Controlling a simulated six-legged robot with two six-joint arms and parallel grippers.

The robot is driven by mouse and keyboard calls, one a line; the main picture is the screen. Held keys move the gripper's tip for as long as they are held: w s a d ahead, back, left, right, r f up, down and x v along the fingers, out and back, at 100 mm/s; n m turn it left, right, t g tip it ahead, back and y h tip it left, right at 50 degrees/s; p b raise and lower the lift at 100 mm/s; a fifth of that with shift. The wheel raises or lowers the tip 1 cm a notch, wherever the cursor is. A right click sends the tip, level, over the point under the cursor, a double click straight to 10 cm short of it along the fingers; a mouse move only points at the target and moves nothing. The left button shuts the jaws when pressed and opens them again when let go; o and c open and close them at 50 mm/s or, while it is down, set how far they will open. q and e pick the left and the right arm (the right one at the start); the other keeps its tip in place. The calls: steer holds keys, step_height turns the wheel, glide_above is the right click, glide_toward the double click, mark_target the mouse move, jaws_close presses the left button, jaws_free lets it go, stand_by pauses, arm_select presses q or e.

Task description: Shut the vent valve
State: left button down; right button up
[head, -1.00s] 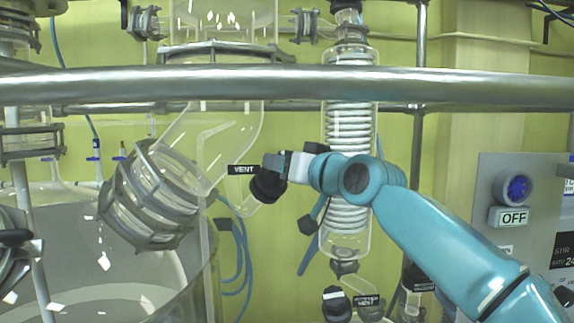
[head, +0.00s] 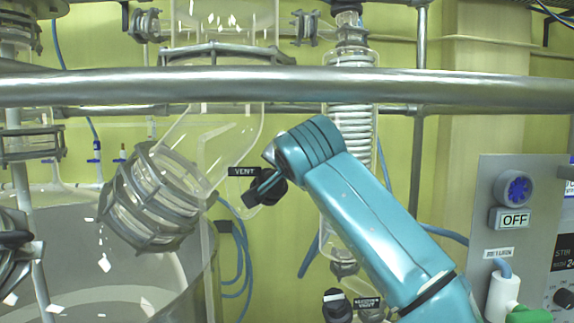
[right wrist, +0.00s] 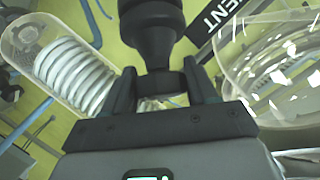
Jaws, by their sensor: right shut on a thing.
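The vent valve, a black knob (head: 271,191), sits beside the black VENT label (head: 243,171) on the glass pipe in the head view. In the right wrist view the black valve body (right wrist: 152,32) comes down from the top, and its narrower end lies between my right gripper's fingers (right wrist: 165,88). The right gripper is shut on it. In the head view my teal right arm hides most of that gripper. The VENT label also shows in the right wrist view (right wrist: 216,22). My left gripper is not seen.
A metal rail (head: 440,90) crosses in front above the valve. A clamped glass flange (head: 150,200) is to its left. A coiled glass condenser (head: 350,125) stands behind my right arm. A panel with an OFF sign (head: 514,219) is at the right.

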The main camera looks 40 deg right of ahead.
steer(key=shift+a+f+m+g, duration=0.1)
steer(key=shift+f+m+g, duration=0.05)
steer(key=shift+m+g, duration=0.2)
stand_by(0.3)
steer(key=o, duration=1)
steer(key=shift+c, duration=0.2)
steer(key=shift+w, duration=0.1)
steer(key=shift+s+a, duration=0.2)
steer(key=shift+s, duration=0.3)
steer(key=f+b+v, duration=0.1)
steer(key=b+v, duration=0.2)
steer(key=v, duration=0.3)
steer(key=f+b+v, duration=0.2)
steer(key=b+v, duration=0.1)
steer(key=v, duration=0.4)
steer(key=shift+s+a, duration=0.5)
steer(key=shift+s, duration=0.1)
